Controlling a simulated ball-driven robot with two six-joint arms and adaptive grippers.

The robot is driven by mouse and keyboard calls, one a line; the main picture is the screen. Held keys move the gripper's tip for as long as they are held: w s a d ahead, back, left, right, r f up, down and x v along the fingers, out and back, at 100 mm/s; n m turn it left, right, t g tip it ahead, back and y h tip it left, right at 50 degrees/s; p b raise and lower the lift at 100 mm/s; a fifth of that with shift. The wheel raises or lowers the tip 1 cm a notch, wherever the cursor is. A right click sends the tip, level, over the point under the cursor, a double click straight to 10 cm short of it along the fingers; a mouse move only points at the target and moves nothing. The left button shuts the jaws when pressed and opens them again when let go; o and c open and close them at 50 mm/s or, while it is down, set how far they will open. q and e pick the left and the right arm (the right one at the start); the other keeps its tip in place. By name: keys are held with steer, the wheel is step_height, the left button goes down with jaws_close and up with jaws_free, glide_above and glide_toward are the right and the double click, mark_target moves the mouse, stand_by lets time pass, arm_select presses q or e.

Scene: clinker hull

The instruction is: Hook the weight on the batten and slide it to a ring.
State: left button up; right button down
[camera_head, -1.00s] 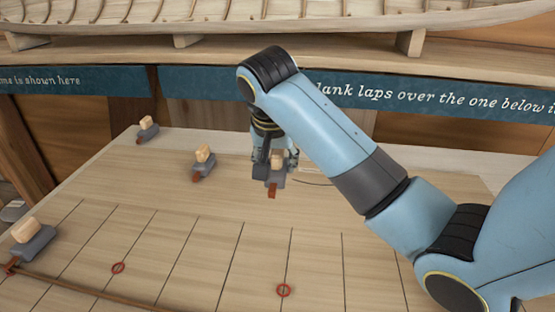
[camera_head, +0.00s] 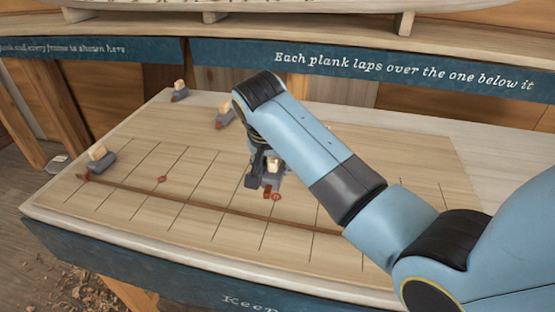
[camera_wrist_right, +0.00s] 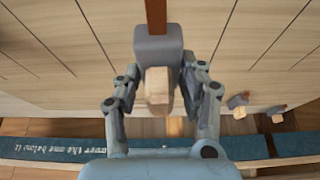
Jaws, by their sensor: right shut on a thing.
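My right gripper (camera_head: 264,172) is shut on a weight and holds it over the board, behind the batten. The weight has a grey body (camera_wrist_right: 158,45), a pale wooden block (camera_wrist_right: 158,90) between my fingers, and a red-brown hook (camera_wrist_right: 156,14) pointing away from my wrist. In the head view the hook (camera_head: 268,190) shows just beside a red ring (camera_head: 276,197). The thin brown batten (camera_head: 200,203) runs across the board, its right part hidden behind my arm. A second red ring (camera_head: 162,179) lies further left. My left gripper is not in view.
Another weight (camera_head: 102,160) sits at the batten's left end, its hook close to it. Two more weights (camera_head: 225,117) (camera_head: 179,92) stand at the back left. The board (camera_head: 130,215) has dark cross lines and is clear between the rings. A lettered blue strip (camera_head: 400,70) lies behind.

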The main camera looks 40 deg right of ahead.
mark_target(273, 172)
step_height(273, 172, down, 4)
steer(key=shift+s+r, duration=0.15)
steer(key=shift+f, duration=1.15)
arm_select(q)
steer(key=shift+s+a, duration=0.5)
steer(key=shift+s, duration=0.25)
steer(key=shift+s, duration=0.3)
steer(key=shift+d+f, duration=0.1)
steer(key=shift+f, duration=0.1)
arm_select(e)
steer(key=shift+f, duration=0.5)
steer(key=shift+w+d+b, duration=0.7)
steer(key=shift+w+d, duration=0.6)
steer(key=shift+d, duration=0.15)
steer(key=shift+w+d+b, duration=0.65)
steer(key=shift+w+d, duration=0.6)
steer(key=shift+d, duration=0.15)
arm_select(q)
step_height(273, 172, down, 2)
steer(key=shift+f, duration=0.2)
